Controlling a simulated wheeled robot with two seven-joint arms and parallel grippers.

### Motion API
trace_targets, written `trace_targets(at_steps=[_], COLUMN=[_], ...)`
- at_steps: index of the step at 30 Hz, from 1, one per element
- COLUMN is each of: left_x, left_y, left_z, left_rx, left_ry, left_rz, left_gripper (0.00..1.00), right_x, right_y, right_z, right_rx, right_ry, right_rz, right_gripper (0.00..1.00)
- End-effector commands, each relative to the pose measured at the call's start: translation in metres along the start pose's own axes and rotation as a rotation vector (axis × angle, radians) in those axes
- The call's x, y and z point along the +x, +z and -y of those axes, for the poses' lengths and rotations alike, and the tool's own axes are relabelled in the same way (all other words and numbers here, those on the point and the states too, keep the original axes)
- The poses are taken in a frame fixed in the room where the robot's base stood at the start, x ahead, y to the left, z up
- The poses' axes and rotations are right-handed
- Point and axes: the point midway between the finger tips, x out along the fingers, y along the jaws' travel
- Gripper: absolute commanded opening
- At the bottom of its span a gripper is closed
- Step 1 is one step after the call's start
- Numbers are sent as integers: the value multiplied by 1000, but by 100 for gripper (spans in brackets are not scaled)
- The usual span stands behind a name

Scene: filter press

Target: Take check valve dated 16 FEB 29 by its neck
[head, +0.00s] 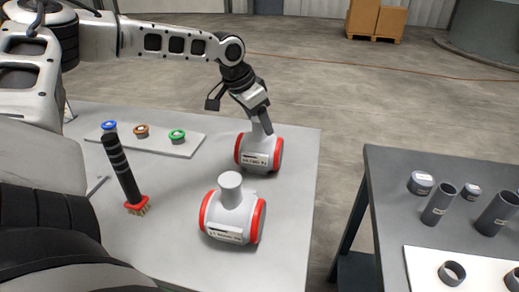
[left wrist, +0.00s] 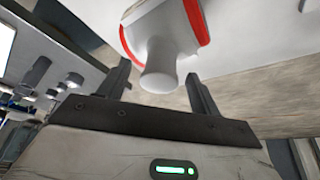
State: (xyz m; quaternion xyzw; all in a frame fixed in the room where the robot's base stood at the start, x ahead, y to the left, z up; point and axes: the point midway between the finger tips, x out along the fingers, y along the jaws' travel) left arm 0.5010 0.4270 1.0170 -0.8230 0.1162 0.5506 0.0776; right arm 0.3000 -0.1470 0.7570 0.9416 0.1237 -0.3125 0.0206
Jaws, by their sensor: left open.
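Two light grey check valves with red end rings lie on the left table. The far check valve (head: 258,152) has its neck up under my left gripper (head: 263,122). The near check valve (head: 232,214) stands closer to me, its neck (head: 230,184) upright and free. Each has a white label on its side, too small to read for certain. In the left wrist view, the fingers of my left gripper (left wrist: 158,71) are open, with a valve neck (left wrist: 157,82) between them and a gap on each side. My right gripper is not in view.
A black-handled brush (head: 124,174) stands on the left table (head: 290,220) near the valves. A plate (head: 180,146) behind it holds blue, orange and green rings. A dark table (head: 385,175) with tubes and caps stands to the right, across a gap.

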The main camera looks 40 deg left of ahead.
Motion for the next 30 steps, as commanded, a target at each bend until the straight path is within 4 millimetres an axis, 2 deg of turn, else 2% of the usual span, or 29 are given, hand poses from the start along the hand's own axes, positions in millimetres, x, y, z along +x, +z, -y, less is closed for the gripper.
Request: trace_targets(at_steps=[3, 10, 11, 16, 30], left_x=[10, 12, 12, 12, 4], left_y=[0, 0, 0, 0, -6], left_z=[0, 0, 0, 0, 0], left_rx=[1, 1, 1, 1, 2], left_ry=[0, 0, 0, 0, -1], left_rz=[1, -2, -2, -2, -8], left_gripper=[64, 64, 61, 14, 13], right_x=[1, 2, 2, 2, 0], right_y=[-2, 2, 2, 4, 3], right_z=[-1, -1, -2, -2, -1], right_rx=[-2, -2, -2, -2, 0], right_ry=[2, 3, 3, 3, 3], right_rz=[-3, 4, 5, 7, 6], right_gripper=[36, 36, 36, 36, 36])
